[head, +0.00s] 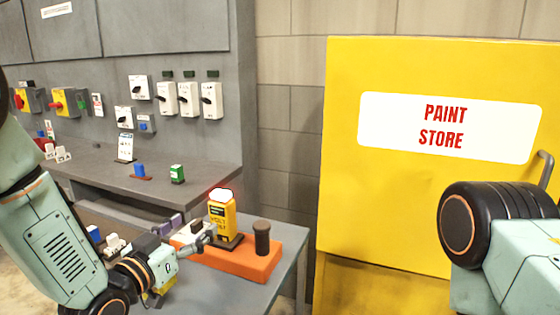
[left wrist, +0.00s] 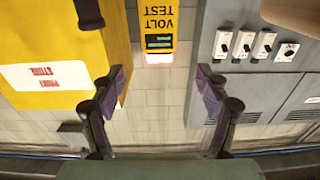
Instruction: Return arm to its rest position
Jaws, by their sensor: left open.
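My left gripper (head: 203,240) is in the head view at lower centre, low over the grey bench and just left of the yellow volt tester (head: 222,215). In the left wrist view, which looks upside down, my left gripper (left wrist: 160,85) has its two fingers spread wide with nothing held between them. The volt tester also shows in the left wrist view (left wrist: 159,22), beyond the fingertips and apart from them. It stands upright on an orange block (head: 255,262). My right arm shows at the right edge of the head view; its gripper is outside the frame.
A dark cylinder (head: 262,238) stands on the orange block. A yellow paint store cabinet (head: 400,200) fills the right side. A grey panel (head: 165,60) with switches rises behind the bench (head: 290,262). A blue item (head: 139,170) and a green item (head: 177,174) sit on the back shelf.

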